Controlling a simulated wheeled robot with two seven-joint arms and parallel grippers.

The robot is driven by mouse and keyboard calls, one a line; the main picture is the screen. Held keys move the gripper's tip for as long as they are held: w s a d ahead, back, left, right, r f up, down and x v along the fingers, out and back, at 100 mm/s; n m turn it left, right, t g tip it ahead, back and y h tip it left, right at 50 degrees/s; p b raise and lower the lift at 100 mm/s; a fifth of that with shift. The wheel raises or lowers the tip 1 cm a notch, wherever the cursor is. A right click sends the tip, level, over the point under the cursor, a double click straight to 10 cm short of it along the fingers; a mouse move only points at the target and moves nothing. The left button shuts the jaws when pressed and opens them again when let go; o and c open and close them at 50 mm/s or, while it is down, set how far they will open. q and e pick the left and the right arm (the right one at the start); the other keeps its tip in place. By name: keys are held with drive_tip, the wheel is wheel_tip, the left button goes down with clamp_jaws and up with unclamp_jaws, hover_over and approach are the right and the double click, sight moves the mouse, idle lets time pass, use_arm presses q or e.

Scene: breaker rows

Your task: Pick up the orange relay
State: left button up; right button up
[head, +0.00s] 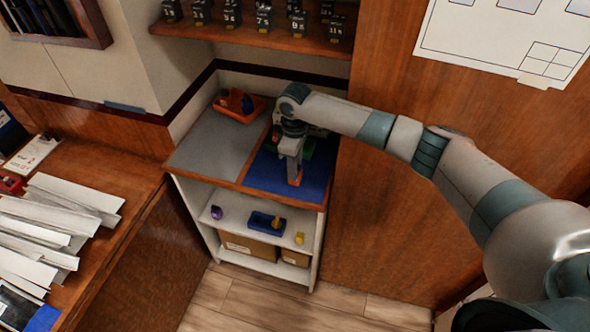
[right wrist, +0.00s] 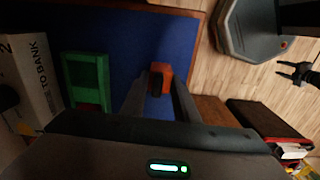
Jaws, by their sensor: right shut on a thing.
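The orange relay (right wrist: 160,76) is a small orange-red block. In the right wrist view it sits between the fingertips of my right gripper (right wrist: 158,98), above or on the blue mat (right wrist: 135,35). In the head view my right gripper (head: 295,178) points down at the mat, shut on the relay, with a bit of orange (head: 298,182) showing at its tips. I cannot tell whether the relay touches the mat. A small dark gripper, my left one (right wrist: 297,73), shows at the right edge of the right wrist view with its fingers apart.
A grey mat (head: 215,142) and an orange tray (head: 257,110) with items share the cabinet top. A shelf (head: 270,38) of black breakers hangs above. Lower shelves hold a blue tray (head: 265,222) and boxes.

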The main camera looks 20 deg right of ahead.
drive_tip(key=shift+r, duration=0.4)
wheel_tip(320, 180, up, 2)
drive_tip(key=shift+r+b, duration=0.2)
drive_tip(key=shift+b, duration=0.75)
drive_tip(key=s+d+r+b, duration=0.3)
drive_tip(key=s+r, duration=0.4)
drive_tip(key=s, duration=0.4)
drive_tip(key=shift+s+r, duration=0.15)
drive_tip(key=shift+d+r, duration=0.1)
drive_tip(key=shift+r+p, duration=2.35)
drive_tip(key=shift+p, duration=0.65)
